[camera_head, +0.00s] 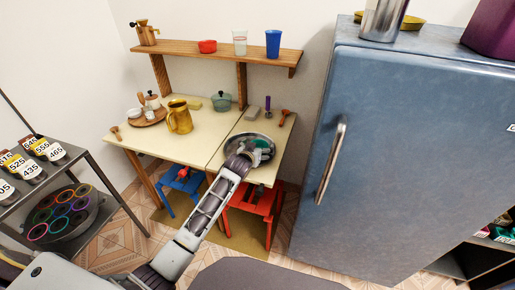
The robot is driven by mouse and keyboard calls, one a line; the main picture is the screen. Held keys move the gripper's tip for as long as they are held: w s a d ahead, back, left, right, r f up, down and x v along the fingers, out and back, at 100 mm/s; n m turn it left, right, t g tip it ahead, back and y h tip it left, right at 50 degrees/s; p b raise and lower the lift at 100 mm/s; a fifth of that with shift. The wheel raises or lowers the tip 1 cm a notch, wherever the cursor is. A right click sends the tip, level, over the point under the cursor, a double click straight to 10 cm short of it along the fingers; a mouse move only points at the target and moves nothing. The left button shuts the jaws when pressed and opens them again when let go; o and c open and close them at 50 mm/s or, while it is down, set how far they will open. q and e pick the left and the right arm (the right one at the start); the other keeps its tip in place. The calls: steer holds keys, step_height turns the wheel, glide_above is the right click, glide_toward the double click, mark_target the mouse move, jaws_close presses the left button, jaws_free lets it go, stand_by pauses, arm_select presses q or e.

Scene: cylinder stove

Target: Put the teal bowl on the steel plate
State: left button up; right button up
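The steel plate (232,141) lies on the right half of the cream table, near its front. The teal bowl (264,143) shows at the plate, over its right part, partly hidden by my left gripper. My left gripper (255,151) reaches in from below and is right at the bowl. The fingers are small and dark, so I cannot tell whether they are closed on the bowl's rim, or whether the bowl rests on the plate. My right gripper is not in view.
A green lidded pot (221,101), a golden jug (179,117) and a wooden tray (150,118) stand on the table (200,140). A grey block (252,113) and a wooden utensil (284,117) lie behind the plate. A blue fridge (400,150) stands close on the right.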

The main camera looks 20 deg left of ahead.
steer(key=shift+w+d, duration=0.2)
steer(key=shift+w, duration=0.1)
arm_select(q)
steer(key=shift+r, duration=0.1)
steer(key=shift+s+r, duration=0.2)
steer(key=shift+s, duration=0.2)
steer(key=shift+s+r, duration=0.1)
steer(key=shift+s, duration=0.2)
steer(key=p+v, duration=0.1)
steer(key=v, duration=0.2)
steer(key=shift+s+r, duration=0.1)
steer(key=shift+s, duration=0.05)
steer(key=v, duration=0.5)
steer(key=shift+a+p, duration=0.1)
steer(key=shift+p, duration=0.2)
steer(key=shift+s+r, duration=0.25)
steer(key=shift+s, duration=0.35)
steer(key=shift+s+r, duration=0.15)
steer(key=shift+s, duration=0.25)
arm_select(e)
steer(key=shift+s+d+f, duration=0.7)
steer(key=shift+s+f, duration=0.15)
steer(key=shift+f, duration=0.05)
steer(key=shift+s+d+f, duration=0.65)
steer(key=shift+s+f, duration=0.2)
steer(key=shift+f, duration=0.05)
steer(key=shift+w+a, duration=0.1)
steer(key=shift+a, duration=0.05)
